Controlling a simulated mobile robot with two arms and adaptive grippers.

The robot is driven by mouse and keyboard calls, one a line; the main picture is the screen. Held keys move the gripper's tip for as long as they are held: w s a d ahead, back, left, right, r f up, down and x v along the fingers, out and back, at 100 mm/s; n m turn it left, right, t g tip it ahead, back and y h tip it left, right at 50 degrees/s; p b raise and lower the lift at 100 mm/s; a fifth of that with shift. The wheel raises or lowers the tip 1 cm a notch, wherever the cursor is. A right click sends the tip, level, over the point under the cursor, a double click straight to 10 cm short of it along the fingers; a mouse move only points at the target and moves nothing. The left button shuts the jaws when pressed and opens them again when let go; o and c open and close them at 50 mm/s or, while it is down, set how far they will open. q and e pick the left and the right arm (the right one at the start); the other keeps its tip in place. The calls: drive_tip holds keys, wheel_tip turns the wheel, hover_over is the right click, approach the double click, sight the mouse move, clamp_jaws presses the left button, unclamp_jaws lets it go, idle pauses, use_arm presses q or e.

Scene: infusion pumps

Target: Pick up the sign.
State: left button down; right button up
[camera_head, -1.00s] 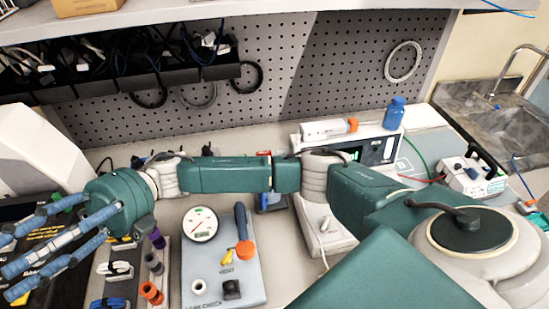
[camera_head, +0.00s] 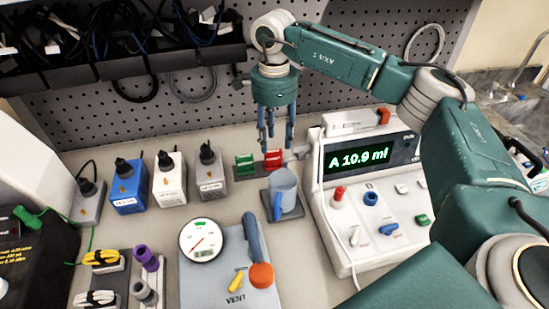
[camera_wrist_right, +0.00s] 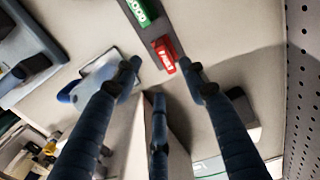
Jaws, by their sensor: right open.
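A small red sign (camera_head: 273,159) and a small green sign (camera_head: 244,162) stand side by side on a dark strip at the back of the bench. They also show in the right wrist view, the red sign (camera_wrist_right: 164,54) nearer my fingers and the green sign (camera_wrist_right: 140,12) beyond it. I cannot read their lettering. My right gripper (camera_head: 274,144) points down with its fingers apart, just above and beside the red sign. In the right wrist view my right gripper (camera_wrist_right: 160,78) is open with nothing between its fingertips. My left gripper is not in view.
A pump (camera_head: 352,210) reading "A 10.9 ml" stands close on the right. Grey, white and blue boxes (camera_head: 128,195) line the left. A gauge panel (camera_head: 228,285) lies in front; pegboard (camera_head: 330,60) is behind.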

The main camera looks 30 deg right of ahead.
sight(273, 152)
drive_tip(key=f, duration=0.1)
drive_tip(key=f+p, duration=0.1)
drive_tip(key=f, duration=0.2)
drive_tip(key=shift+w+f+p, duration=0.25)
drive_tip(key=shift+w+p, duration=0.05)
drive_tip(key=shift+p, duration=0.05)
drive_tip(key=shift+f, duration=0.25)
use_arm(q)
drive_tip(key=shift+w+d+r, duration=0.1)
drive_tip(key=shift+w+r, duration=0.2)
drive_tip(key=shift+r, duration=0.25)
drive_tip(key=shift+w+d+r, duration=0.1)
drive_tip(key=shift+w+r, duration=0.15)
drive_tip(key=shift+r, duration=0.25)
use_arm(e)
clamp_jaws()
